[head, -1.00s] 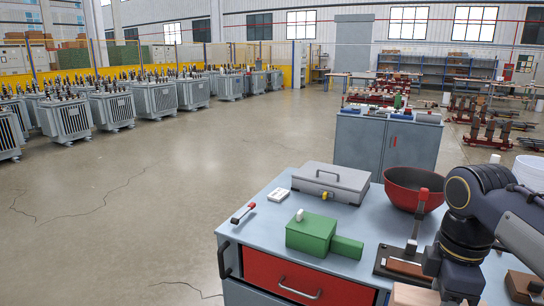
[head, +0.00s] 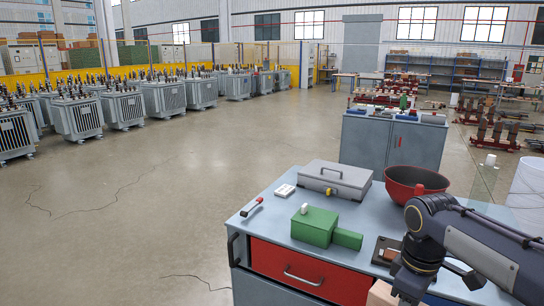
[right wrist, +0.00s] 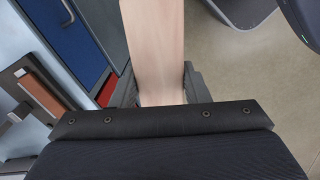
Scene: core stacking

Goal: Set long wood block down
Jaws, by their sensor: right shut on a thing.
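The long wood block (right wrist: 153,45) is pale and runs away from the jaws in the right wrist view. My right gripper (right wrist: 160,92) is shut on its near end. In the head view, a small part of the block (head: 382,294) shows at the bottom edge, below my right wrist; the jaws are hidden there. In the right wrist view the block is held beside the blue drawer front, with floor to its right. No surface is seen touching it. My left gripper is not in view.
The grey-blue workbench (head: 275,224) carries a grey case (head: 337,180), a green box (head: 315,226), a red bowl (head: 412,183) and a dark fixture with a brown piece (head: 387,250). A second cabinet (head: 392,150) stands behind. Floor is open to the left.

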